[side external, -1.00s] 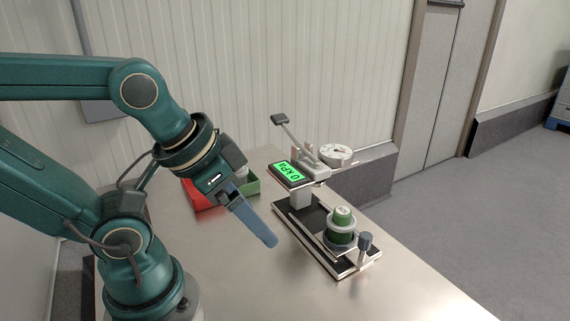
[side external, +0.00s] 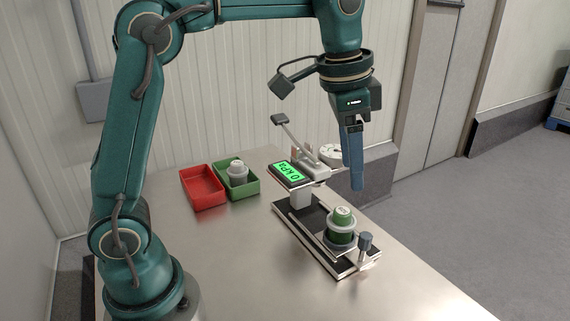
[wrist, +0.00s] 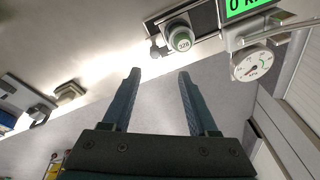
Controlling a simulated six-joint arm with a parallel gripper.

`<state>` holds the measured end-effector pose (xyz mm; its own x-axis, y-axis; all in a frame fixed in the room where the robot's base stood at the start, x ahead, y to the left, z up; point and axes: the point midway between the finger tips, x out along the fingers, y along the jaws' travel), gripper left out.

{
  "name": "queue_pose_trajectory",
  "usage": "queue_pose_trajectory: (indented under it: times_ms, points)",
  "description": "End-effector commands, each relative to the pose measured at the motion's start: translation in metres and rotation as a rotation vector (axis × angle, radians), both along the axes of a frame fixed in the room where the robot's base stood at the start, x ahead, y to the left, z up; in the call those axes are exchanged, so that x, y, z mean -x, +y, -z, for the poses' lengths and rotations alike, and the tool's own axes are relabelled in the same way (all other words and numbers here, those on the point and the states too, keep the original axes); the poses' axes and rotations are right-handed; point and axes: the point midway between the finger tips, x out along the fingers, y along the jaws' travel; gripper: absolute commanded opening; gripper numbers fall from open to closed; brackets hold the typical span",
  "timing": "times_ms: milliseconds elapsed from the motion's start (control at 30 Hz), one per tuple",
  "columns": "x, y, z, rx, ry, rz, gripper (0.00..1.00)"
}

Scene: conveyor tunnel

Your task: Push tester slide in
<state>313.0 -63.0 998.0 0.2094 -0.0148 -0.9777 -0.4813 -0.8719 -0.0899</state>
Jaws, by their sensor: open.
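The tester (side external: 300,197) stands on the metal table, with a green display (side external: 291,172) reading 0 kPa. Its slide (side external: 318,243) extends from under the head towards the front. A green jar with a pale lid (side external: 342,216) stands upright in the slide's holder, clear of the head. A dark knob (side external: 365,241) stands at the slide's front end. My gripper (side external: 357,187) points down, above and behind the knob in the picture, touching nothing. In the wrist view its fingers (wrist: 158,72) are apart and empty; the jar (wrist: 180,38) and knob (wrist: 155,50) lie beyond the tips.
A lever with a dark handle (side external: 280,119) rises from the tester, beside a round dial gauge (wrist: 251,65). The table's front left is clear.

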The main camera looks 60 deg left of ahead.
Motion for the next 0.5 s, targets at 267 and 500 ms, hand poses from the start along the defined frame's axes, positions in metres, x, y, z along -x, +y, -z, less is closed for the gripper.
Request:
queue_pose_trajectory:
  times_ms: [267,500]
  points:
    - [-0.041,-0.014,0.062,-0.017,0.139,0.066,0.59]
    - [-0.041,-0.018,0.094,-0.023,0.212,0.075,0.59]
